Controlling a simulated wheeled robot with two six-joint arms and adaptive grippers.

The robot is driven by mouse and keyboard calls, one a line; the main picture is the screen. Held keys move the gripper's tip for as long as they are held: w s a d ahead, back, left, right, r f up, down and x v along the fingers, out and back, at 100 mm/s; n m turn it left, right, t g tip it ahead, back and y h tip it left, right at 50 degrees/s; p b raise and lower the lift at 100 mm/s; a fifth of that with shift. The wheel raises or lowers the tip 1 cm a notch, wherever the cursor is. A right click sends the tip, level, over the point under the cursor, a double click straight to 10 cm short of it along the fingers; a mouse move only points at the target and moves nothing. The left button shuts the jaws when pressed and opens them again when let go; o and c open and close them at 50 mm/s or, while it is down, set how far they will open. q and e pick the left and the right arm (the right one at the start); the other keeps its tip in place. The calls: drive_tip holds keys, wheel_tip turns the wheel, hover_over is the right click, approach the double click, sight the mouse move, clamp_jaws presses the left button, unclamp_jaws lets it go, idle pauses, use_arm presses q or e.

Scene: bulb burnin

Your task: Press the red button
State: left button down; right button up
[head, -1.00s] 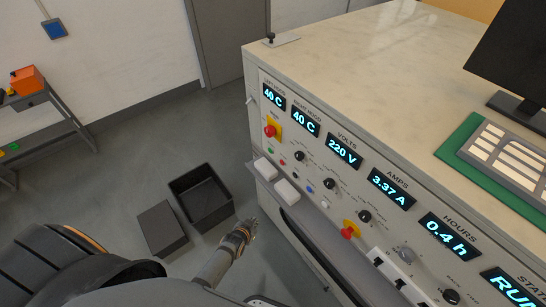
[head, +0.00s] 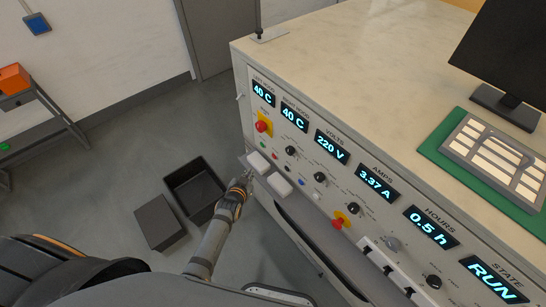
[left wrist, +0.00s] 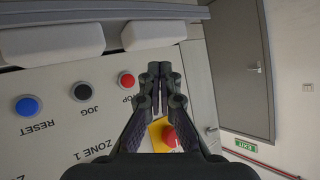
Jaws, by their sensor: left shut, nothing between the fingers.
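A small round red button (head: 275,156) sits on the front panel (head: 318,190) of the cabinet, in a row with green, black and blue buttons. In the left wrist view this red button (left wrist: 126,79) is beside the black JOG button (left wrist: 82,91); its label is partly covered by my gripper. My left gripper (head: 247,178) is shut and empty, just in front of the panel's left end. In the left wrist view its fingertips (left wrist: 160,70) appear just right of the red button, apparently apart from it. My right gripper is out of view.
A red mushroom knob on a yellow plate (head: 263,124) is above the button row; another (head: 338,220) is farther right. White blocks (head: 258,162) sit on a ledge below the buttons. A dark open bin (head: 196,190) stands on the floor. A monitor (head: 515,50) stands on top.

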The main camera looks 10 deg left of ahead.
sight(274, 156)
use_arm(q)
drive_tip(key=w+d+b, duration=0.4)
drive_tip(key=w, duration=0.1)
drive_tip(key=shift+w+d+f+b, duration=0.1)
drive_tip(key=shift+w+f+b, duration=0.1)
drive_tip(key=shift+b, duration=0.1)
drive_tip(key=shift+w+d+r+b, duration=0.15)
drive_tip(key=shift+w+d+b, duration=0.2)
drive_tip(key=shift+w+d, duration=0.3)
drive_tip(key=shift+w, duration=0.1)
idle(0.7)
drive_tip(key=shift+w+d, duration=0.2)
drive_tip(key=shift+w, duration=0.05)
drive_tip(key=shift+w+d, duration=0.1)
drive_tip(key=shift+w, duration=0.05)
idle(0.4)
